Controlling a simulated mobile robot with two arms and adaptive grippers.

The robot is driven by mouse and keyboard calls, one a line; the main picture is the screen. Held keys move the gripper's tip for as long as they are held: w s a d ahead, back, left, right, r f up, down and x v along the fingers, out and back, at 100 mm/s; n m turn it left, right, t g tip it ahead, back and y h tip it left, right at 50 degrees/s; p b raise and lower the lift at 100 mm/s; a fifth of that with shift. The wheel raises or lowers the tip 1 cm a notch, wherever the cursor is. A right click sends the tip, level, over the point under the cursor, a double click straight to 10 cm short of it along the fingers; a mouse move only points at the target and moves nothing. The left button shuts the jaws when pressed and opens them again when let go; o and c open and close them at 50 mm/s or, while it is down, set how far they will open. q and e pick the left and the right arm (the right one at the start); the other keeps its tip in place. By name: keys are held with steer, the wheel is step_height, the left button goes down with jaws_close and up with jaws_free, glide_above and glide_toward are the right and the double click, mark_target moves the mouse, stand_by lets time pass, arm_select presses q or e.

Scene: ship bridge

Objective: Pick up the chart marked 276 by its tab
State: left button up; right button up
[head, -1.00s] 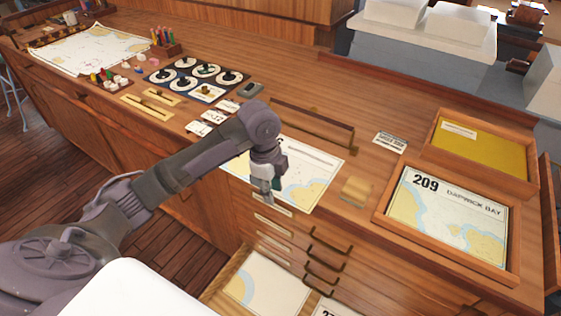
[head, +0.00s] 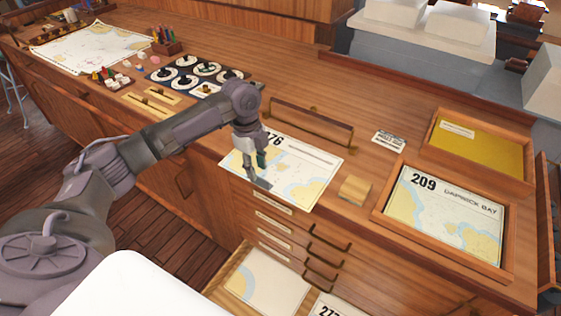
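A chart (head: 305,172) with blue sea and yellow land lies flat on the wooden counter. The digits "76" show at its upper left. My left arm hides the start of the number, and I cannot make out a tab. My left gripper (head: 257,182) points down at the chart's front left part, by the counter's front edge. I cannot tell whether it touches the chart or how far apart its fingers are. My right gripper is not in view.
A wooden block (head: 355,190) stands by the chart's right corner. A framed chart marked 209 (head: 445,215) lies to the right. Below, an open drawer (head: 232,268) holds more charts. Instruments (head: 185,75) stand further left.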

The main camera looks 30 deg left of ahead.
mark_target(259, 177)
arm_select(q)
steer(key=f, duration=0.1)
steer(key=f+p, duration=0.1)
steer(key=f, duration=0.1)
steer(key=f+p, duration=0.1)
steer(key=shift+w+d+f, duration=0.15)
steer(key=shift+d+f, duration=0.05)
steer(key=shift+d, duration=0.1)
steer(key=shift+f, duration=0.4)
jaws_close()
